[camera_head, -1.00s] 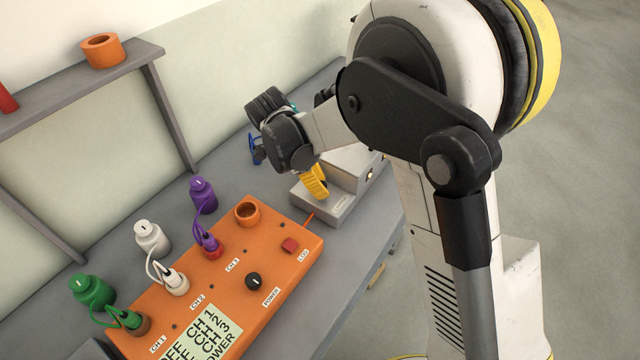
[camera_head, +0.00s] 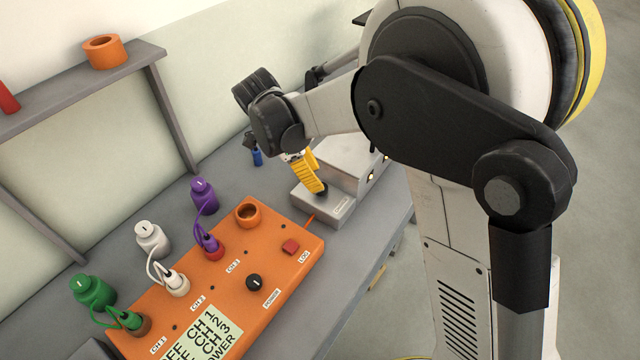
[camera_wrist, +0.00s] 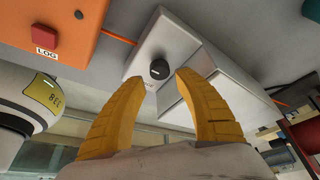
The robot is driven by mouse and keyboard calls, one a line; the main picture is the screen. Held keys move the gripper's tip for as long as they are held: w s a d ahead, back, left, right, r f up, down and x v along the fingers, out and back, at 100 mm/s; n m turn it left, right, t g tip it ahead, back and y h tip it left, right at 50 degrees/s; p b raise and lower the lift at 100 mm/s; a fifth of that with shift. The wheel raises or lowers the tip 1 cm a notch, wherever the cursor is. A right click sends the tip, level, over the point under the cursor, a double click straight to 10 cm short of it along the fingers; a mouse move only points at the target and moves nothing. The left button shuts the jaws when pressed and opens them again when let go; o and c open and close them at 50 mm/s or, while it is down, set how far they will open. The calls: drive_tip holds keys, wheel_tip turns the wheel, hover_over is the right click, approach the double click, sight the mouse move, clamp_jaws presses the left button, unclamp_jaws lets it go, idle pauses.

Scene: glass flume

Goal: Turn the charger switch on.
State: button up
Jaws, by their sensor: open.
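The charger is a light grey box (camera_head: 318,206) with a low front step and a small label, at the right end of the bench in the head view. It also shows in the wrist view (camera_wrist: 192,48). Its switch is a round black knob (camera_wrist: 159,69) on the low step. My gripper (camera_head: 320,188) has yellow fingers pointing down over that step. In the wrist view my gripper (camera_wrist: 161,77) is open, with one fingertip on each side of the knob and gaps visible. In the head view the fingers largely hide the knob, so contact cannot be told.
An orange panel (camera_head: 180,335) with a black power knob (camera_head: 254,282) and a red LOG button (camera_head: 290,246) lies left of the charger. Green (camera_head: 92,291), white (camera_head: 152,238) and purple (camera_head: 203,194) bottles stand behind it. A shelf (camera_head: 60,90) is on the wall.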

drive_tip(key=v, duration=0.7)
drive_tip(key=shift+r, duration=0.25)
drive_tip(key=s+d+r+n+t+y, duration=0.1)
drive_tip(key=s+d+r+n+y, duration=0.1)
drive_tip(key=s+d+r+n, duration=0.3)
drive_tip(key=s+d+r+n+t+y, duration=0.1)
drive_tip(key=s+d+n, duration=0.1)
drive_tip(key=d, duration=0.5)
drive_tip(key=s+d+f+n+t+y, duration=0.1)
drive_tip(key=s+d+n+t, duration=0.3)
drive_tip(key=s+d+n, duration=0.4)
drive_tip(key=shift+s+f+n+t+y, duration=0.35)
drive_tip(key=shift+s+n, duration=0.55)
drive_tip(key=shift+s, duration=0.45)
